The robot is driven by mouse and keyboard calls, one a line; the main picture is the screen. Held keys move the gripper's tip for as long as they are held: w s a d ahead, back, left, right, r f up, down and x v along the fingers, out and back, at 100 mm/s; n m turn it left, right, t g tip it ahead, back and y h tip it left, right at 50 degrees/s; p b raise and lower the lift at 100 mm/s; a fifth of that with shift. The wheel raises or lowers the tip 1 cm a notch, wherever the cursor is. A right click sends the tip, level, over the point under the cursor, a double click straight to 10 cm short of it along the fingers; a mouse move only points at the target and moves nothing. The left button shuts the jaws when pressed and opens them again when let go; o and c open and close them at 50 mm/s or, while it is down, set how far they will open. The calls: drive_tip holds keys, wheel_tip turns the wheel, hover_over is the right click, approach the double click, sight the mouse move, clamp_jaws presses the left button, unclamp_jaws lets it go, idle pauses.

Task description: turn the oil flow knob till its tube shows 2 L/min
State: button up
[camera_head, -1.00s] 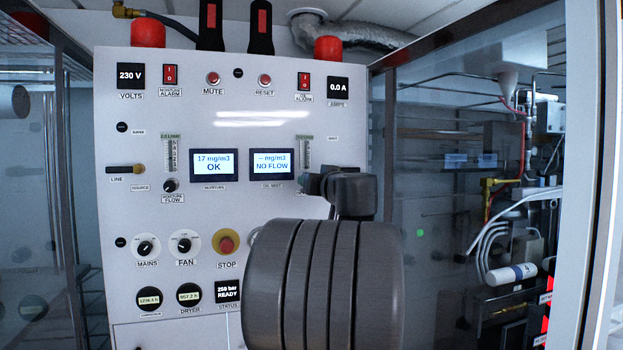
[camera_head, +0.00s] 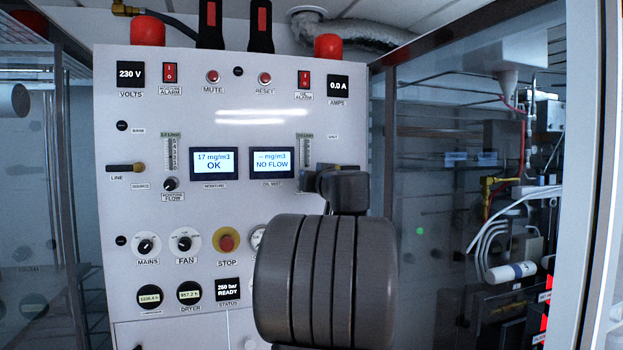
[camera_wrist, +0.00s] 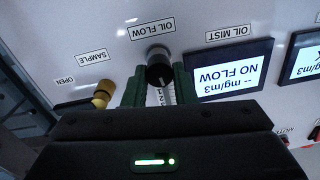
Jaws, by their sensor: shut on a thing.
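The oil flow knob (camera_wrist: 158,72) is a black round knob under the "OIL FLOW" label in the wrist view, which is upside down. My gripper (camera_wrist: 158,88) has its two green fingers on either side of the knob, shut on it. The oil flow tube (camera_head: 303,152) shows in the head view above my gripper (camera_head: 312,182); its lower part is hidden and its reading is too small to tell. The oil mist display (camera_head: 272,162) reads "NO FLOW" and also shows in the wrist view (camera_wrist: 232,72). The knob is hidden in the head view.
A brass-coloured sample valve (camera_wrist: 102,94) sits close beside the knob. The moisture flow knob (camera_head: 170,184) and its tube (camera_head: 171,154) are at left, with the moisture display (camera_head: 214,163) reading "OK". The red stop button (camera_head: 226,242) is below. A glass door (camera_head: 440,200) stands at right.

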drive_tip(key=shift+n, duration=0.3)
drive_tip(key=shift+s+a+n, duration=0.1)
drive_tip(key=shift+n, duration=3.1)
drive_tip(key=shift+a+n, duration=0.1)
drive_tip(key=shift+n, duration=3.1)
drive_tip(key=o, duration=1)
drive_tip(key=v, duration=0.4)
drive_tip(key=b+v, duration=0.1)
drive_tip(key=v, duration=0.9)
drive_tip(key=shift+a+r+b, duration=0.15)
drive_tip(key=shift+r+b, duration=0.25)
